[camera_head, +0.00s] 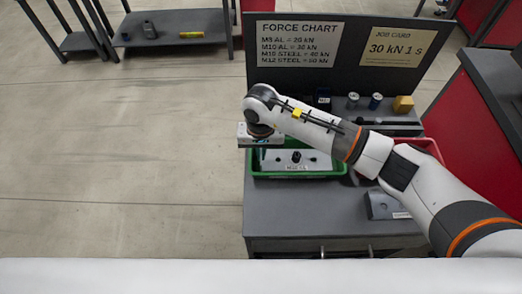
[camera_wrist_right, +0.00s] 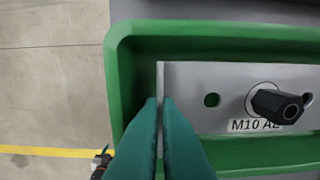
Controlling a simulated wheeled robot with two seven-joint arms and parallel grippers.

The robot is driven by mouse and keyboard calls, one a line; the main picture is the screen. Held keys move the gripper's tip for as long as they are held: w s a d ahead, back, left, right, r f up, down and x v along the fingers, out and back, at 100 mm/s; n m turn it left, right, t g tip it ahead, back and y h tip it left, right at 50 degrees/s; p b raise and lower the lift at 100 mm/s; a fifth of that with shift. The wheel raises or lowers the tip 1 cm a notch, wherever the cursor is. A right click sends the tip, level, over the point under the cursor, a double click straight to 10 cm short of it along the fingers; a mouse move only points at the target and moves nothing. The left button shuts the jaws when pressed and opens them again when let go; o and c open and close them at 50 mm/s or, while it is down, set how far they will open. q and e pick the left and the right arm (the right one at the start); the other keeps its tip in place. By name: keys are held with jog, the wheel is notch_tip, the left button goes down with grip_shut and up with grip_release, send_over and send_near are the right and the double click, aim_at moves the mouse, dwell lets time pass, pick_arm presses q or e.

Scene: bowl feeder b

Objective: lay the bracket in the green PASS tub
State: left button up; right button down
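The green tub (camera_head: 322,174) stands on the grey bench, and its green wall (camera_wrist_right: 124,70) surrounds the bracket in the right wrist view. The bracket (camera_wrist_right: 225,85) is a pale grey plate with an upright flange at its left end, a hole, a dark hex bolt and an "M10 AL" label. In the head view the bracket (camera_head: 312,159) appears within the tub's rim. My right gripper (camera_head: 264,141) is over the tub's left part. Its teal fingers (camera_wrist_right: 161,103) are shut on the flange. I cannot tell whether the bracket touches the tub floor. My left gripper is out of view.
A red tub (camera_head: 430,146) is partly hidden behind my right arm. A grey labelled block (camera_head: 385,206) sits at the bench's front right.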

jog(key=shift+f+b, duration=0.4)
jog(key=shift+b, duration=0.05)
jog(key=c, duration=1.6)
grip_release()
jog(key=shift+c, duration=0.2)
jog(key=shift+r, duration=0.15)
jog(key=shift+r+p, duration=0.6)
jog(key=shift+p, duration=0.4)
jog(key=shift+w+r, duration=0.1)
jog(key=shift+r, duration=0.3)
notch_tip(320, 180, up, 11)
jog(key=b, duration=0.3)
